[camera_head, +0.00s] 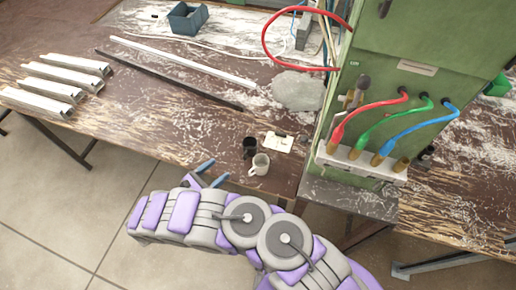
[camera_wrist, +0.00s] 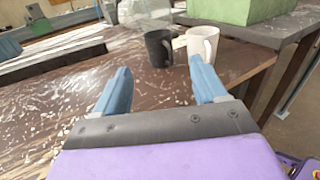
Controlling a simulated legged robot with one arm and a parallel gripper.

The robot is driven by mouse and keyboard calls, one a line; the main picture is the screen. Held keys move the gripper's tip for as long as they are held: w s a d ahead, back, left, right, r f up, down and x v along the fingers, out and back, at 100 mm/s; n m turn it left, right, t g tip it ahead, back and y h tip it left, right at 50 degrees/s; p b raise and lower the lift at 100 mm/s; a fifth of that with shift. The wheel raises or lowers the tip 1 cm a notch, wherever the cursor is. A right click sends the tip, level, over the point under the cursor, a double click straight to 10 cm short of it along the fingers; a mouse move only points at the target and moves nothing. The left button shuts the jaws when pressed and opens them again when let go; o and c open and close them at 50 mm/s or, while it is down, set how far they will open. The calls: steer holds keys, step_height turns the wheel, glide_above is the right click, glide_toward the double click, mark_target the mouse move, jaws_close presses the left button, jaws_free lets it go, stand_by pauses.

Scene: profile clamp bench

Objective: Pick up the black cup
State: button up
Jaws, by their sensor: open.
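The black cup (camera_head: 249,147) stands upright near the front edge of the wooden bench, behind and slightly left of a white cup (camera_head: 260,164). In the wrist view the black cup (camera_wrist: 158,48) is ahead, just left of the white cup (camera_wrist: 203,44), which is close beside it. My gripper (camera_head: 213,173) is open and empty, with its blue fingers at the bench's front edge, left of the cups. In the wrist view its fingertips (camera_wrist: 158,68) point toward the cups, and the black cup shows between them, farther off.
A green cabinet (camera_head: 416,75) with coloured hoses stands at right. Long black and white profiles (camera_head: 182,61) lie at left. Bench left of the cups is clear.

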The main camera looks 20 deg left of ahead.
mark_target(245, 148)
steer(key=w, duration=0.4)
steer(key=shift+d+f, duration=0.3)
steer(key=shift+f, duration=0.1)
steer(key=w+d, duration=0.3)
steer(key=w+d+b, duration=0.1)
steer(key=w+d, duration=0.1)
steer(key=shift+d+r, duration=0.25)
steer(key=shift+w+d, duration=0.1)
steer(key=shift+w, duration=0.3)
steer(key=shift+w+a+f, duration=0.15)
steer(key=shift+w+a, duration=0.15)
steer(key=shift+w+a+f+b, duration=0.1)
steer(key=shift+w+b, duration=0.2)
steer(key=shift+w, duration=0.05)
steer(key=x, duration=0.4)
steer(key=shift+d+b, duration=0.3)
steer(key=shift+d, duration=0.2)
steer(key=shift+w+d, duration=0.1)
steer(key=shift+d, duration=0.15)
steer(key=shift+a, duration=0.7)
steer(key=c, duration=0.4)
steer(key=shift+d, duration=0.3)
steer(key=c, duration=0.5)
steer(key=shift+o, duration=0.2)
steer(key=shift+d+r, duration=0.2)
